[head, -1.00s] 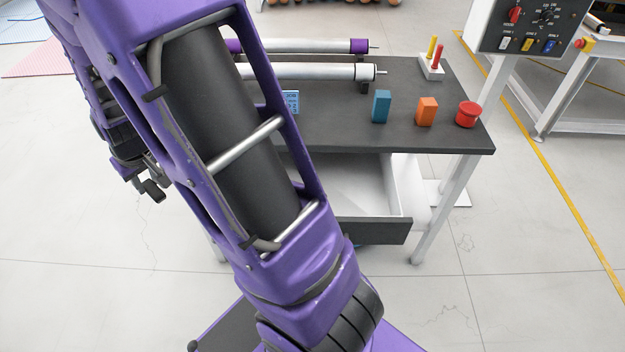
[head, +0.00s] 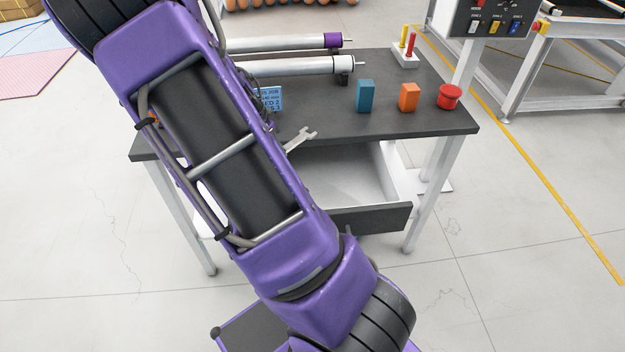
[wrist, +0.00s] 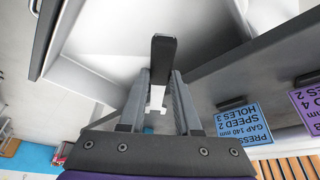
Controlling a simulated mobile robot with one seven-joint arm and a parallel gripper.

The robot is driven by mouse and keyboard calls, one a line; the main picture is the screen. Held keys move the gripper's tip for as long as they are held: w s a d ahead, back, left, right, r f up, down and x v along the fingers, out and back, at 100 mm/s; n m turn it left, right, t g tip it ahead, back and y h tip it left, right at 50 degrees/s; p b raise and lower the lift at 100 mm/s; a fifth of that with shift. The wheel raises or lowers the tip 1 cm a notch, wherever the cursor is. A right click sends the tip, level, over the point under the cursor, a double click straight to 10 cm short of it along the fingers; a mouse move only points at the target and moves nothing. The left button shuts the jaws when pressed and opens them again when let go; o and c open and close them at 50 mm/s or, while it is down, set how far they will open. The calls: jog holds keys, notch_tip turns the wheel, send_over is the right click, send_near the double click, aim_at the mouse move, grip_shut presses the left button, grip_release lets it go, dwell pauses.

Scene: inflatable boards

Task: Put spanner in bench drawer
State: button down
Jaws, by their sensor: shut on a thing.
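The spanner (head: 301,139) shows its pale metal open end to the right of my arm in the head view, by the bench's front edge. The bench drawer (head: 390,219) is pulled open below the bench top, with a dark front and a pale, empty-looking inside. My gripper (wrist: 161,76) is hidden behind my arm in the head view. In the wrist view it is shut on the spanner, whose pale part (wrist: 155,98) shows between the fingers. A dark block-like piece sticks out beyond them. The pale drawer inside (wrist: 115,30) fills the top left there.
A control box (head: 492,18) stands at the right. Floor in front is clear.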

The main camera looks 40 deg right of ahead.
jog(key=s+d+f+m+g+b, duration=0.3)
jog(key=d+f+m+b, duration=0.1)
jog(key=d+f+m, duration=0.35)
jog(key=shift+m+y, duration=0.3)
jog(key=shift+m, duration=0.15)
jog(key=f, duration=0.5)
jog(key=f+b, duration=0.1)
jog(key=f, duration=0.2)
jog(key=shift+d+f, duration=0.25)
jog(key=shift+d, duration=0.15)
jog(key=shift+f, duration=0.1)
jog(key=c, duration=0.6)
grip_release()
jog(key=shift+r, duration=0.2)
jog(key=p+v, duration=0.1)
jog(key=v, duration=1)
jog(key=shift+w+r+p, duration=0.2)
jog(key=shift+r+p, duration=0.2)
jog(key=shift+a, duration=0.1)
